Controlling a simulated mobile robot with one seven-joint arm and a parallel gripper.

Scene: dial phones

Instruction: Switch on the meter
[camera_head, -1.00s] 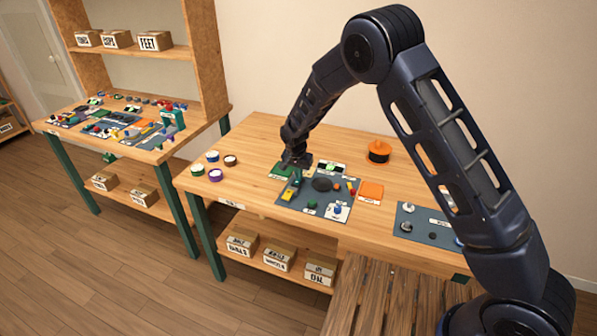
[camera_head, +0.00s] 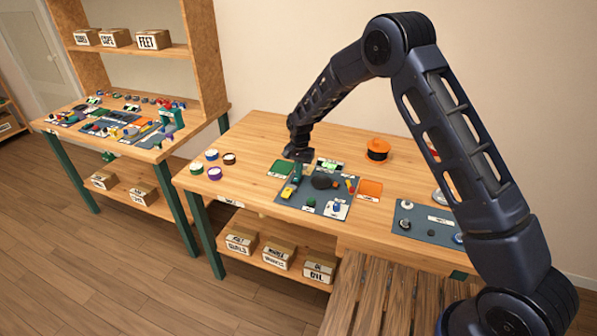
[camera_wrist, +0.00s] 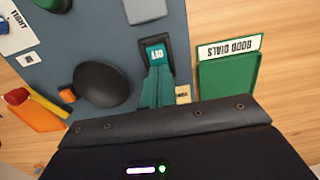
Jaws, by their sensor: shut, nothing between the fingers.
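At the mat's back edge a small panel (camera_head: 328,164) shows bright green. No legible label says which of these is the meter. A black dome (camera_wrist: 105,83) sits beside a small orange button (camera_wrist: 67,95).
A green tray (camera_wrist: 228,88) marked "GOOD DIALS" lies beside the mat. An orange tray (camera_head: 370,188) and an orange-black spool (camera_head: 378,150) are to the right. Coloured round pots (camera_head: 213,173) stand at the left.

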